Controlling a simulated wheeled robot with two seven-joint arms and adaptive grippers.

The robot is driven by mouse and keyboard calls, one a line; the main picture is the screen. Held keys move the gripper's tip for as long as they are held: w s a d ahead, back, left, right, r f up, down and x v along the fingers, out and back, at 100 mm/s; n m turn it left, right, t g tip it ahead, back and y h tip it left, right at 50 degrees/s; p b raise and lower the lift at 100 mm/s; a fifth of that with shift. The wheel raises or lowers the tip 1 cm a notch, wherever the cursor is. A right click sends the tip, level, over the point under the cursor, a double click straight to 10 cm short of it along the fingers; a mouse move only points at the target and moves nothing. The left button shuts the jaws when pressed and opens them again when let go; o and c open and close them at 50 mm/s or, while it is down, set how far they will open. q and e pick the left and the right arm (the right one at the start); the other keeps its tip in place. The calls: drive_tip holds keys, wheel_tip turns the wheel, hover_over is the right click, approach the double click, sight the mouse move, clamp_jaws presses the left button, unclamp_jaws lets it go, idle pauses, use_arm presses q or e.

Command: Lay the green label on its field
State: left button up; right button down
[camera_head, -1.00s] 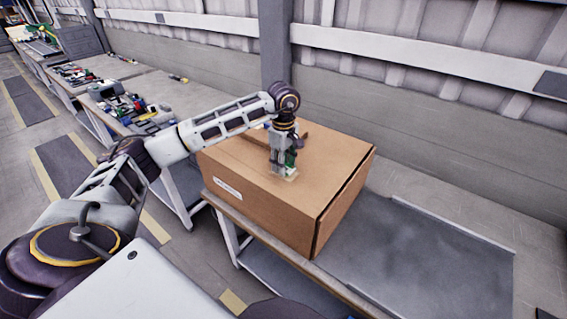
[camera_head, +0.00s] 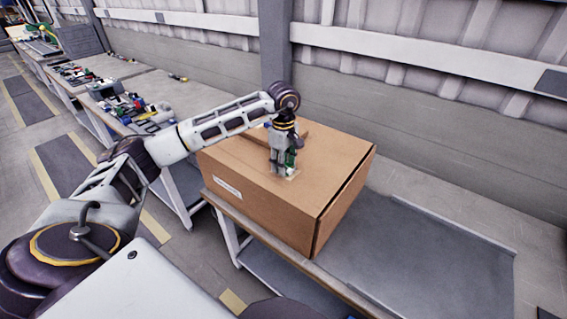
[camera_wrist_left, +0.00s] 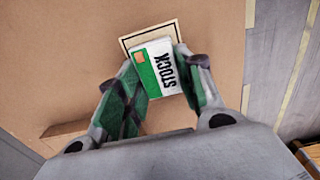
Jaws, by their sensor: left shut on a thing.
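The green label (camera_wrist_left: 158,68), a green and white block face marked STOCK with a small orange patch, is between the fingers of my left gripper (camera_wrist_left: 162,92) in the left wrist view. My left gripper (camera_head: 284,172) is shut on it, pointing down at the top of the cardboard box (camera_head: 334,160). The field (camera_wrist_left: 130,41), a pale rectangle with a dark outline, lies on the box top under the label. The label covers much of it and is turned slightly against it. I cannot tell whether the label touches the field. My right gripper is not in view.
The box stands on a bench (camera_head: 218,205) and has a white sticker (camera_head: 228,187) on its front side. Another bench with several tools and parts (camera_head: 125,105) is at the left. The grey surface (camera_head: 430,255) to the right of the box is clear.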

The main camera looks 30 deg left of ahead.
use_arm(q)
drive_tip(key=shift+f, duration=0.1)
idle(0.4)
drive_tip(key=o, duration=0.8)
drive_tip(key=shift+o, duration=0.2)
wheel_tip(320, 180, up, 12)
idle(0.4)
idle(0.7)
